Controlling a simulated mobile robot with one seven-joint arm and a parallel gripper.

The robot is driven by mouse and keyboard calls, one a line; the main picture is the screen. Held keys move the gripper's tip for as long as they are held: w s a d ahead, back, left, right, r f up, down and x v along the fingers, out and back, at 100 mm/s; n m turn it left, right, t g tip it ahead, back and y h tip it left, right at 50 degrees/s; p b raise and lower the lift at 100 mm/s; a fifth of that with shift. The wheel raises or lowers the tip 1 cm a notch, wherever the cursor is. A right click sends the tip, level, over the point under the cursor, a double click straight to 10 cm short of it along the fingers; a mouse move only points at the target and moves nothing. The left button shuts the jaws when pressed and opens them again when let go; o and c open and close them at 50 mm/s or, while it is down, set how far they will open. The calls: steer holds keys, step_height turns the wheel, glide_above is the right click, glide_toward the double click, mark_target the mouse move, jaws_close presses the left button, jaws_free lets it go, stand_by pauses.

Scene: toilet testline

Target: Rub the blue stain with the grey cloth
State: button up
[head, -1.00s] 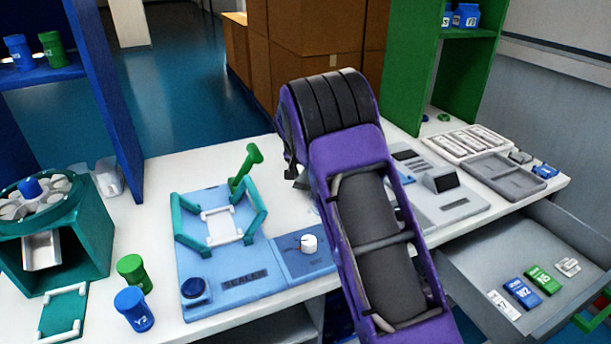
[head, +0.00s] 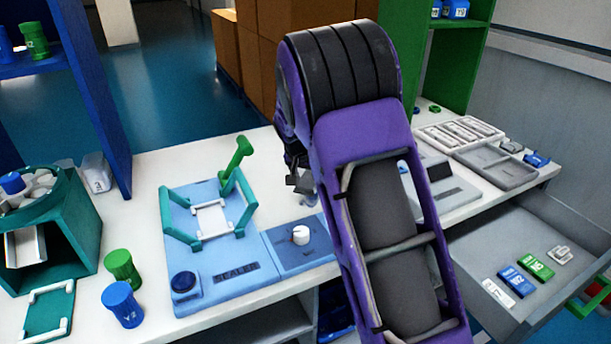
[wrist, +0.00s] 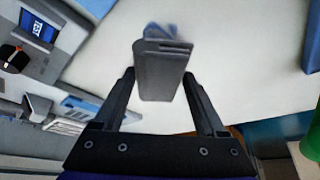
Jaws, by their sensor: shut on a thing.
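The grey cloth (wrist: 160,72), a folded block shape, is between the two fingers of my gripper (wrist: 158,80) in the wrist view. My gripper is shut on it. A blue patch (wrist: 157,30), which looks like the blue stain, shows on the white bench at the far end of the cloth. The cloth partly covers it, and I cannot tell whether they touch. In the head view my gripper (head: 300,181) is mostly hidden behind my purple arm, low over the bench. A small bluish patch shows just below it there; I cannot tell if it is the stain.
The blue sealer (head: 215,240) with its green lever (head: 236,160) stands left of my gripper. A green jar (head: 122,268) and a blue jar (head: 122,304) stand further left. A grey device (head: 450,190) and an open drawer (head: 480,258) are at right. White bench (head: 160,165) shows between.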

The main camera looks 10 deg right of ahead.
steer(key=shift+s+d+r, duration=0.1)
steer(key=shift+s+d, duration=0.1)
steer(key=shift+s, duration=0.45)
steer(key=shift+s+d+f, duration=0.1)
steer(key=shift+s+d, duration=0.15)
steer(key=shift+s, duration=0.4)
steer(key=shift+s+d+r, duration=0.1)
steer(key=shift+s+d, duration=0.1)
steer(key=shift+s, duration=0.45)
steer(key=shift+r+p, duration=1.75)
steer(key=shift+r, duration=1.25)
steer(key=shift+r, duration=0.15)
steer(key=shift+r+p, duration=0.85)
steer(key=shift+r, duration=0.55)
